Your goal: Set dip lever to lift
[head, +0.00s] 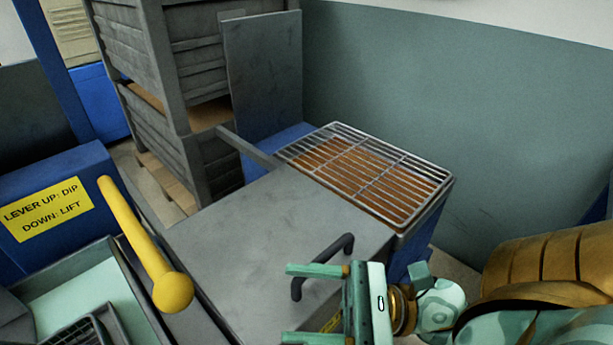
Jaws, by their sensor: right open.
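The yellow dip lever (137,235) has a round ball knob (173,292). It runs from the blue housing (60,170) at the left towards the lower middle, its knob end nearer to me. A yellow label (46,210) on the housing reads "LEVER UP: DIP, DOWN: LIFT". I cannot tell for sure from this angle whether the lever is raised or lowered. My right gripper (303,304) is open and points left, to the right of the knob and apart from it. The lower finger is partly cut off by the frame. My left gripper is not in view.
A black bar handle (320,263) on the grey lid (270,230) lies close to my right gripper's upper finger. A wire rack (366,172) is behind. A pale tray (85,290) sits below the lever. Grey crates (165,75) stand at the back.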

